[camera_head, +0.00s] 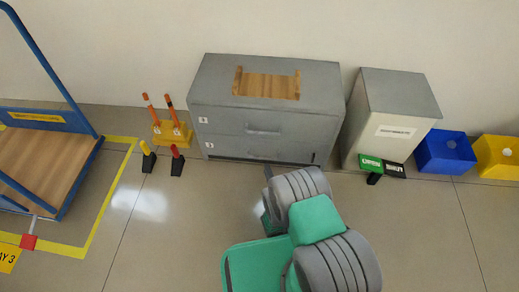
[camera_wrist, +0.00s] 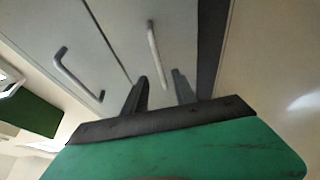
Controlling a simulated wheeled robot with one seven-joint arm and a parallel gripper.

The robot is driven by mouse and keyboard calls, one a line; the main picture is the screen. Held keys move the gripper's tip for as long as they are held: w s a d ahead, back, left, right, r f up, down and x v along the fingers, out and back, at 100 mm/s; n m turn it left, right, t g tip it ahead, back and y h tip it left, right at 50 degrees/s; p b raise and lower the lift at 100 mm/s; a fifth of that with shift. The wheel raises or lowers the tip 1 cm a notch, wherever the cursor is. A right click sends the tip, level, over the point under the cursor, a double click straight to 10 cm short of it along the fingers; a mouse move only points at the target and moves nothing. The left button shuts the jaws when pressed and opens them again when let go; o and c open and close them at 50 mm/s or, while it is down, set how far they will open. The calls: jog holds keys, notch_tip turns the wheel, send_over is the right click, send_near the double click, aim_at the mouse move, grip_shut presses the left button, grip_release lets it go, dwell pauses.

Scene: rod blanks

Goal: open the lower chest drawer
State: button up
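The grey chest (camera_head: 222,88) stands against the wall with two drawers, and both look closed. The lower drawer (camera_head: 232,148) is nearest the floor; its bar handle (camera_wrist: 153,42) shows in the wrist view. The upper drawer's handle (camera_wrist: 76,76) is farther left there. My gripper (camera_wrist: 160,80) is open, its two dark fingers apart and pointing at the chest front. The near end of the lower handle appears between the fingers; I cannot tell whether they touch it. In the head view, my arm covers most of the gripper in front of the lower drawer.
A wooden tray (camera_head: 238,80) sits on the chest. Blue (camera_head: 445,160) and yellow (camera_head: 497,162) bins are farther right. Small posts (camera_head: 177,162) stand at left; floor before the chest is clear.

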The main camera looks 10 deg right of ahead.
aim_at(263, 158)
jog(key=w+b, duration=0.6)
jog(key=w, duration=0.1)
jog(key=shift+a+f, duration=0.35)
jog(key=shift+w+r+b, duration=0.2)
jog(key=shift+w+b, duration=0.25)
jog(key=shift+b, duration=0.3)
jog(key=shift+w+r, duration=0.1)
jog(key=shift+r, duration=0.05)
jog(key=shift+c, duration=0.2)
grip_shut()
